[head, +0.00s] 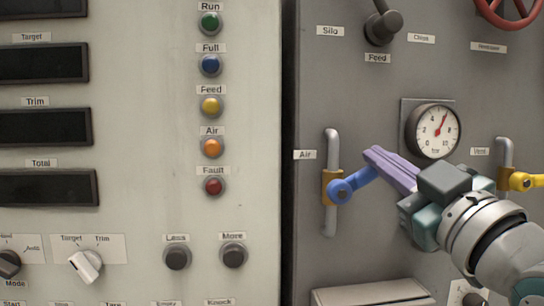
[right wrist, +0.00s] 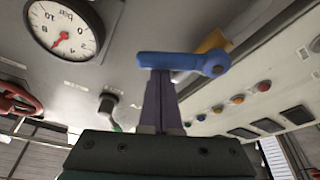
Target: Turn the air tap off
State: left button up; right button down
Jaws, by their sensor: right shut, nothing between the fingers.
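The air tap has a blue lever (head: 352,185) on a brass body (head: 329,187) in an upright grey pipe (head: 332,146), beside the "Air" label (head: 305,155). The lever points right and slightly up, across the pipe. My right gripper (head: 377,157) is shut and empty, its purple fingers at the lever's free end. In the right wrist view the fingers (right wrist: 160,85) reach the blue lever (right wrist: 185,61) near its free end and seem to touch it. Whether they press on it I cannot tell. My left gripper is not in view.
A pressure gauge (head: 433,131) sits above my right gripper. A yellow-handled vent tap (head: 523,181) is at the right edge. A dark feed knob (head: 383,26) and red handwheel (head: 508,10) are higher up. A ledge (head: 370,292) juts out below. Coloured buttons line the left panel.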

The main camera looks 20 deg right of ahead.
jog(key=shift+s+d+f+m+h, duration=0.1)
jog(key=shift+d+f+m+h, duration=0.3)
jog(key=shift+m, duration=0.85)
jog(key=shift+s+d+f+m+h, duration=0.1)
jog(key=shift+f+m+h, duration=0.55)
jog(key=shift+m, duration=0.65)
jog(key=shift+d+f+m+h, duration=0.3)
jog(key=shift+m+h, duration=0.35)
jog(key=shift+m, duration=0.6)
jog(key=shift+a+m, duration=0.1)
jog(key=shift+m, duration=0.2)
